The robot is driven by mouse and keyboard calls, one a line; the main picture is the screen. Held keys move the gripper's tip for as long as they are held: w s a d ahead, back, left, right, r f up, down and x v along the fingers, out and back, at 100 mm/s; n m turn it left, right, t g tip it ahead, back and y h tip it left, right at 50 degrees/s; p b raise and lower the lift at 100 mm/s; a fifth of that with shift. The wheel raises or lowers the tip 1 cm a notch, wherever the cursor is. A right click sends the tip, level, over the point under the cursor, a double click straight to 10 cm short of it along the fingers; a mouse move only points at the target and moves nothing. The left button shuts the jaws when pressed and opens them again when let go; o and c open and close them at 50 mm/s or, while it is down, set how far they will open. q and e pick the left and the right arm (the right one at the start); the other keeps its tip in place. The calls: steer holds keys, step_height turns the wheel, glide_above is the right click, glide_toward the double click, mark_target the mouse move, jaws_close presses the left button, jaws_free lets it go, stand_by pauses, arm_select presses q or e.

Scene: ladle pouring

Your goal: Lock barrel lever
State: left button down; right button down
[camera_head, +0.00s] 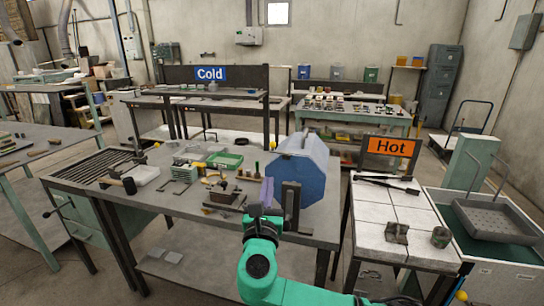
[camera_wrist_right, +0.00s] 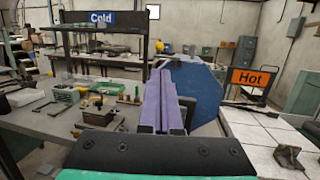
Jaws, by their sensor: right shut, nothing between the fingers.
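The blue octagonal barrel (camera_head: 305,178) stands on its side at the right end of the grey workbench. It also shows in the right wrist view (camera_wrist_right: 205,92), behind and right of the fingers. A dark upright piece (camera_head: 291,206) stands in front of the barrel; I cannot tell whether it is the lever or a support. My right gripper (camera_head: 267,190) is just left of this piece, at the barrel's near left side. Its purple fingers (camera_wrist_right: 159,88) are shut together with nothing between them. I cannot tell whether they touch the barrel. My left gripper is out of view.
Hand tools, a green tray (camera_head: 224,160) and small parts lie on the workbench (camera_head: 130,212) left of the barrel. A white-tiled table (camera_head: 375,215) with tongs and an orange "Hot" sign (camera_head: 391,149) is at the right. A "Cold" rack (camera_head: 211,73) stands behind.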

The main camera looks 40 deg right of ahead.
mark_target(273, 147)
steer(key=p+x, duration=0.4)
steer(key=x, duration=1)
steer(key=shift+f, duration=0.1)
